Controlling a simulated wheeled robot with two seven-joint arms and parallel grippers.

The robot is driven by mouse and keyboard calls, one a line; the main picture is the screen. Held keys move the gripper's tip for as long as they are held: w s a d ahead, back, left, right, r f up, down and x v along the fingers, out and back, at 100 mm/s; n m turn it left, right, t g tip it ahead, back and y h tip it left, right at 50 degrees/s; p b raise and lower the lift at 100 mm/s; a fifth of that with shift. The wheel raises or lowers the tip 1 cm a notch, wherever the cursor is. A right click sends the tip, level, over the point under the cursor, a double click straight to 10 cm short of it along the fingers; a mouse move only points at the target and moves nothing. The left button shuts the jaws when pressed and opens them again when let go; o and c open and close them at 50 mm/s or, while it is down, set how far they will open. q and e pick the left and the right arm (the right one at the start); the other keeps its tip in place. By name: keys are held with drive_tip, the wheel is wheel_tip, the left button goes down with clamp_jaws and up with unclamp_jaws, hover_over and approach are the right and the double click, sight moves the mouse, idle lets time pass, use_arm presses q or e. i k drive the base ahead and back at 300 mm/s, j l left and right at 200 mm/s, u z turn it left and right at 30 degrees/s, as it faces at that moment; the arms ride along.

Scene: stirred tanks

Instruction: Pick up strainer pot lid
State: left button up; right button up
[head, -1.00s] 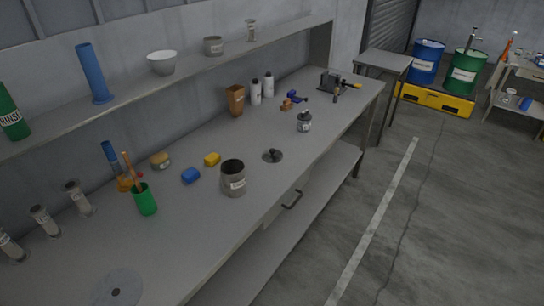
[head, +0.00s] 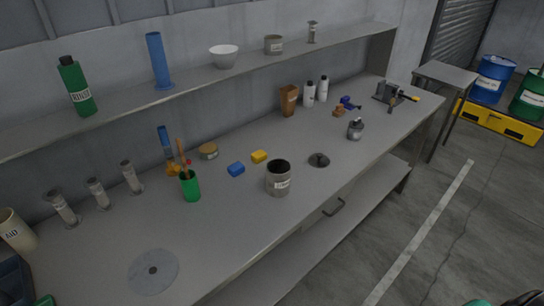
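A small dark round lid with a knob on top (head: 319,160) lies flat on the workbench, which looks like the strainer pot lid. Neither of my grippers can be made out in the head view. Dark green-edged shapes show at the bottom right corner, too cut off to identify.
The grey workbench (head: 215,237) has clear room in front of the pot and lid. A green cup (head: 190,187), blue block (head: 236,169), yellow block (head: 260,156) and small labelled kettle-like vessel (head: 355,130) stand nearby. A shelf (head: 190,92) runs above the back.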

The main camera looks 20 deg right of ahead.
sight(318, 161)
drive_tip(key=l+u, duration=0.3)
drive_tip(key=l, duration=0.25)
drive_tip(key=l+u, duration=0.3)
drive_tip(key=l, duration=0.25)
drive_tip(key=l+u, duration=0.3)
drive_tip(key=l, duration=0.3)
drive_tip(key=k+l+u, duration=0.15)
drive_tip(key=l+u, duration=0.2)
drive_tip(key=l, duration=0.15)
